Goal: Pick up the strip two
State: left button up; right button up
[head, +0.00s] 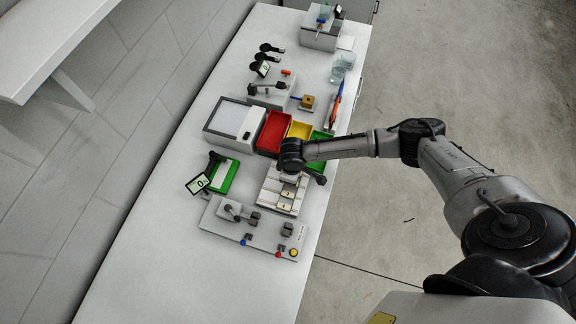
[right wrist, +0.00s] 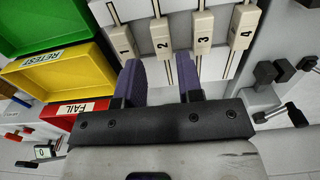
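A pale strip holder (head: 276,207) sits on the bench in the head view, partly hidden under my right arm. In the right wrist view its strips stand side by side with cream labelled ends: strip one (right wrist: 121,42), strip two (right wrist: 162,40), strip three (right wrist: 203,32) and strip four (right wrist: 243,27). My right gripper (right wrist: 162,72) is open and empty, with purple finger pads apart. Strip two's labelled end lies between and just beyond the fingertips in the picture; I cannot tell the height gap. In the head view the fingers are hidden below the wrist. My left gripper is not in view.
Red (head: 273,132), yellow (head: 299,130) and green (head: 322,137) bins stand just behind the holder. A grey fixture plate (head: 262,238) with clamps and buttons lies in front. A white boxed device (head: 222,122) and green tray (head: 223,177) stand left. The near bench is clear.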

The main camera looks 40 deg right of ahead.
notch_tip(320, 180, down, 4)
jog(key=shift+s+a+f, duration=0.1)
jog(key=shift+a, duration=0.05)
jog(key=shift+f, duration=0.65)
grip_shut()
jog(key=shift+r, duration=0.1)
